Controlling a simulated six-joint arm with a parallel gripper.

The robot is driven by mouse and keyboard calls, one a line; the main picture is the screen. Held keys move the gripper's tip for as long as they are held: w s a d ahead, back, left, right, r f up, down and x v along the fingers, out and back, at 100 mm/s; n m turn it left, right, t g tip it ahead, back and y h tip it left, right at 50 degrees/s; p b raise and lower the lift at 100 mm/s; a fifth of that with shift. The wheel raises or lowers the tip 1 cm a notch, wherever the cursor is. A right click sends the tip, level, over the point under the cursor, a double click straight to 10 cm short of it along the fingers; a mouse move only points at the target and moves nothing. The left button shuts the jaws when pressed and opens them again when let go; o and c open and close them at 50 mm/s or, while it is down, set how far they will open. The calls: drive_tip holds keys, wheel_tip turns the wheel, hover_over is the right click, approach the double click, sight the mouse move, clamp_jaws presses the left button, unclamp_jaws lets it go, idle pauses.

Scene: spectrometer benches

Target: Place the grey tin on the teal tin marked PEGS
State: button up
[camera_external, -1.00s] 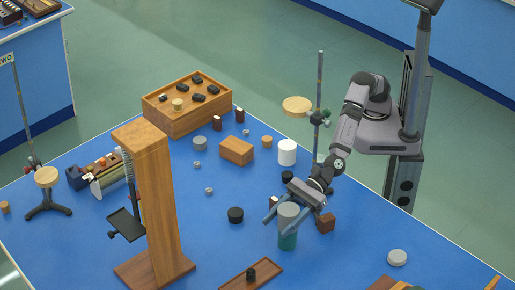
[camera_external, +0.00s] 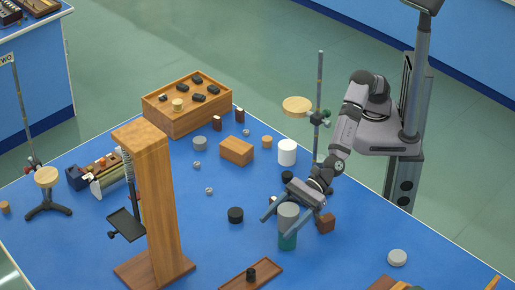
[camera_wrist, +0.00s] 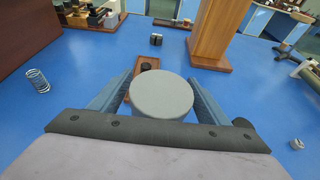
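The grey tin (camera_external: 288,211) stands upright on top of the teal tin (camera_external: 287,241); the two look roughly aligned. No PEGS marking can be read. My gripper (camera_external: 276,227) is low over the bench, with one finger on each side of the grey tin. In the wrist view, the round top of the grey tin (camera_wrist: 161,94) lies between the fingers, and a gap shows beside it at the left finger. My gripper looks open around it. The teal tin is hidden there beneath the grey one.
A dark brown block (camera_external: 326,222) stands close to the right of the tins. A black cylinder (camera_external: 235,215) is to their left, and a brown tray (camera_external: 265,269) is in front. A tall wooden stand (camera_external: 160,200) is farther left. A white cylinder (camera_external: 287,152) stands behind.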

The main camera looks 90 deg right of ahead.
sight(296, 205)
drive_tip(key=shift+r, duration=0.15)
drive_tip(key=shift+s, duration=0.1)
drive_tip(key=b+v, duration=0.2)
drive_tip(key=v, duration=0.9)
drive_tip(key=shift+s+d+r, duration=0.1)
drive_tip(key=shift+s+d, duration=0.1)
drive_tip(key=shift+d, duration=0.1)
